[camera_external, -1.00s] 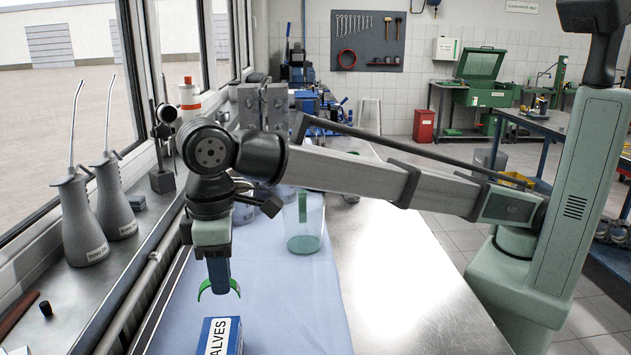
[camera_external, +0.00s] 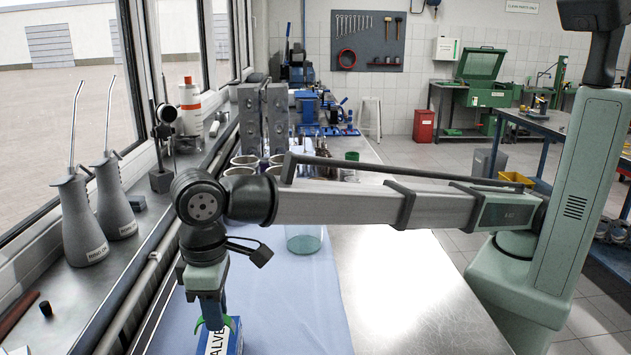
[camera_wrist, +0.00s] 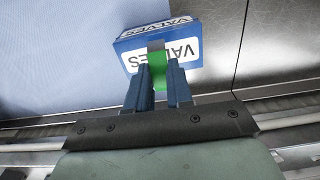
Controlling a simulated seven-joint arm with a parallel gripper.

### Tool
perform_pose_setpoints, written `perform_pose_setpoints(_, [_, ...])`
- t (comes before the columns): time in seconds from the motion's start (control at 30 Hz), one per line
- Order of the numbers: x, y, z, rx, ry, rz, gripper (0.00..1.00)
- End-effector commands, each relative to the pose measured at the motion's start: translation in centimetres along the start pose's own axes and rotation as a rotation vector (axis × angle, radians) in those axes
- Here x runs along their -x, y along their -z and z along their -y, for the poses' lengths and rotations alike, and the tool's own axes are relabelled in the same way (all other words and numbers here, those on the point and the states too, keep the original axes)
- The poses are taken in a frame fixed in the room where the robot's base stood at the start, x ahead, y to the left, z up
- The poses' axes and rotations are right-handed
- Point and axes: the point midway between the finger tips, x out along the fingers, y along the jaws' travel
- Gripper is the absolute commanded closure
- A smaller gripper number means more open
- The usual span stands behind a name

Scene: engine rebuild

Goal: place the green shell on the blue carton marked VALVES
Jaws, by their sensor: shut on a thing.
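The green shell (camera_external: 230,324) is a curved strip, held between the fingertips of my gripper (camera_external: 212,318). It also shows in the wrist view (camera_wrist: 159,74) between the two blue fingers of my gripper (camera_wrist: 159,70). The blue carton marked VALVES (camera_external: 236,341) lies on the blue cloth at the bottom of the outside view, partly cut off by the frame edge. In the wrist view, the carton (camera_wrist: 128,46) is just beyond the fingertips, and the shell overlaps its VALVES label. The shell is at the carton's top; I cannot tell whether it touches.
The blue cloth (camera_external: 275,290) has clear room right of the carton. A clear container (camera_external: 303,240) stands behind the arm. Two grey oil cans (camera_external: 78,220) stand on the sill at left. A bare metal bench top (camera_external: 390,280) lies to the right.

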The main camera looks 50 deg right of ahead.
Motion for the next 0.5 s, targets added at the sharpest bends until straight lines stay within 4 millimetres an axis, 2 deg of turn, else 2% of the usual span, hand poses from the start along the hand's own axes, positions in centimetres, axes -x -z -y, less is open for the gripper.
perform_pose_setpoints(0.1, [-1.6,-0.1,-0.1,0.0,-0.001,0.002,1.0])
perform_pose_setpoints(0.2, [-2.4,-0.1,0.0,0.0,0.0,0.0,1.0])
perform_pose_setpoints(0.5, [-2.5,0.0,0.0,0.0,0.0,0.0,1.0])
